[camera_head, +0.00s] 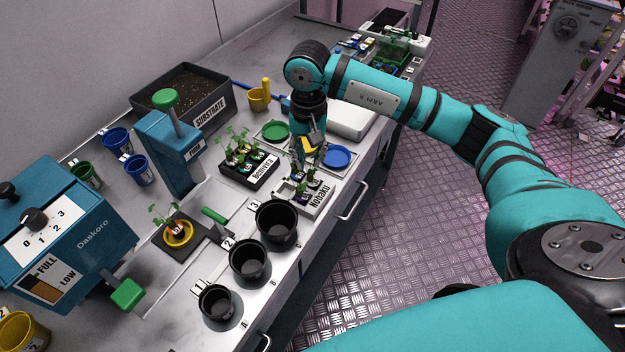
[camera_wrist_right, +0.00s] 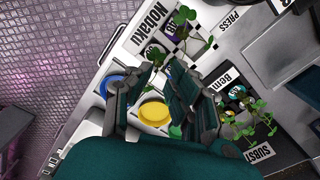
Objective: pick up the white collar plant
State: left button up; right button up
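Small green seedlings stand in two labelled trays. The black Bemura tray (camera_head: 262,177) holds several, with pale collars too small to tell apart surely. The white Nobaku tray (camera_head: 318,207) holds a few; one plant (camera_wrist_right: 185,16) has a dark purple-blue collar in the wrist view. I cannot tell which plant has the white collar. My right gripper (camera_head: 308,157) points down at the far end of the Nobaku tray, by a yellow dish (camera_wrist_right: 154,113). In the wrist view its fingers (camera_wrist_right: 168,80) are spread apart; leaves show between them, with no clear grip. My left gripper is out of view.
A green dish (camera_head: 274,131) and a blue dish (camera_head: 338,157) flank the right gripper. Black pots (camera_head: 276,222) line the bench front. A blue press (camera_head: 168,150) has a plant in a yellow ring (camera_head: 178,234) before it. A substrate bin (camera_head: 183,88) stands behind.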

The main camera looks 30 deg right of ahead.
aim_at(310, 173)
jog(key=shift+f, duration=0.2)
jog(key=shift+s+f+p, duration=0.1)
jog(key=shift+f+p, duration=0.2)
jog(key=shift+p, duration=0.05)
notch_tip(310, 173, down, 4)
jog(key=shift+d+r+p, duration=0.1)
jog(key=shift+r+p, duration=0.05)
jog(key=shift+p, duration=0.75)
jog(key=shift+f, duration=0.45)
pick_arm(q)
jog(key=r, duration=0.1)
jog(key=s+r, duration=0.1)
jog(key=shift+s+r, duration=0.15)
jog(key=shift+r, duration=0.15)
pick_arm(e)
grip_shut()
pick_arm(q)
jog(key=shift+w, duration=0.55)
